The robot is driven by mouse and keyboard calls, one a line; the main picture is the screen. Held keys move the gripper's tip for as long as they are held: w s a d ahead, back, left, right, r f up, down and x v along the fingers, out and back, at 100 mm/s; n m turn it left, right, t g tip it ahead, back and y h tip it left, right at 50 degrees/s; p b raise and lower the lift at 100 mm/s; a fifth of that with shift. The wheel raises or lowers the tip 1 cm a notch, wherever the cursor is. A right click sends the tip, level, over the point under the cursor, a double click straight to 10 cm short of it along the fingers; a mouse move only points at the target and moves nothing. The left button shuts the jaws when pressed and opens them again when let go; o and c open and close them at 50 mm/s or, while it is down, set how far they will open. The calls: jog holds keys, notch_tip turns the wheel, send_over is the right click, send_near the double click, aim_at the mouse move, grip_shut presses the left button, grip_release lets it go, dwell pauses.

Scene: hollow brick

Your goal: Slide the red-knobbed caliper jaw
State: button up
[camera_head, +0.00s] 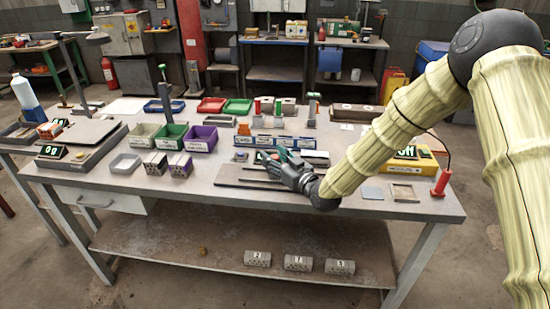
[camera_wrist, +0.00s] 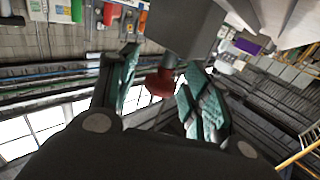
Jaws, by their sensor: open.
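The red knob (camera_wrist: 159,83) of the caliper jaw shows in the wrist view, on a short grey stem below a grey block (camera_wrist: 180,28). My gripper (camera_wrist: 163,88) has its two green-padded fingers apart, one on each side of the knob. I see a gap on the left of the knob; contact on the right is hard to tell. In the head view my gripper (camera_head: 284,160) is low over the dark caliper plate (camera_head: 238,178) near the table's middle. The gripper and arm hide the knob there.
Green (camera_head: 171,136) and purple (camera_head: 202,139) bins stand left of my gripper. A row of blue-labelled boxes (camera_head: 262,143) is just behind it. A yellow display box (camera_head: 414,163) and a red-handled tool (camera_head: 440,183) are on the right.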

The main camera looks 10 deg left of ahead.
jog(key=v, duration=1.2)
dwell(0.3)
